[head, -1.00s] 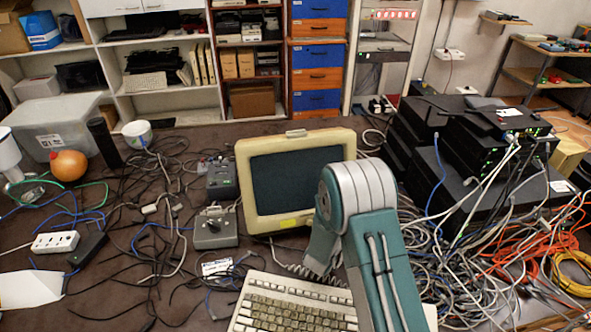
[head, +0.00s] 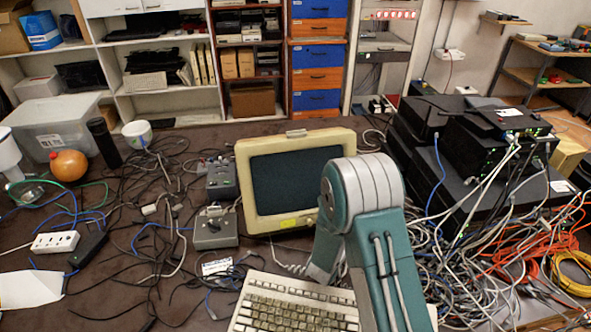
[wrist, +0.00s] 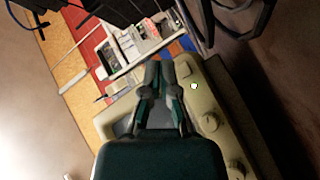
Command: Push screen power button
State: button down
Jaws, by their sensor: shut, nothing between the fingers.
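The screen (head: 247,192) is a beige boxy monitor with a dark display, standing behind the keyboard. In the wrist view the beige casing of the screen (wrist: 215,95) runs along the right, with several round knobs. A small pale, greenish round spot on that casing, which looks like the power button (wrist: 194,86), lies just right of my fingertips. My gripper (wrist: 160,68) is shut and empty, its tips over the casing beside the spot. I cannot tell whether they touch it. In the head view my arm covers the screen's right edge and the gripper is hidden.
A beige keyboard (head: 292,305) lies in front of the screen. Grey boxes (head: 214,228) and tangled black cables lie to the left. Stacked black network devices (head: 480,150) with many cables crowd the right side.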

jog(key=shift+s+d+r, duration=0.15)
jog(key=shift+s+r, duration=0.05)
jog(key=shift+s, duration=0.4)
jog(key=shift+s+d+r, duration=0.2)
jog(key=shift+s, duration=0.4)
jog(key=shift+s+d+r, duration=0.15)
jog(key=shift+s+r, duration=0.05)
jog(key=shift+s, duration=0.4)
jog(key=s+a+r+m+g+y, duration=0.25)
jog(key=r+y, duration=0.25)
jog(key=r, duration=0.4)
jog(key=s+a+r+m+g+y, duration=0.1)
jog(key=s+a+r+y, duration=0.2)
jog(key=r, duration=0.7)
jog(key=s+d+r+m+g, duration=0.1)
jog(key=s+d+r+g, duration=0.1)
jog(key=s, duration=0.9)
jog(key=s+d+r+m+g, duration=0.1)
jog(key=s+d+r+g, duration=0.1)
jog(key=s, duration=0.9)
notch_tip(320, 180, up, 3)
jog(key=shift+s+d+f+g, duration=0.2)
jog(key=shift+s+d+g, duration=0.15)
jog(key=shift+d, duration=0.25)
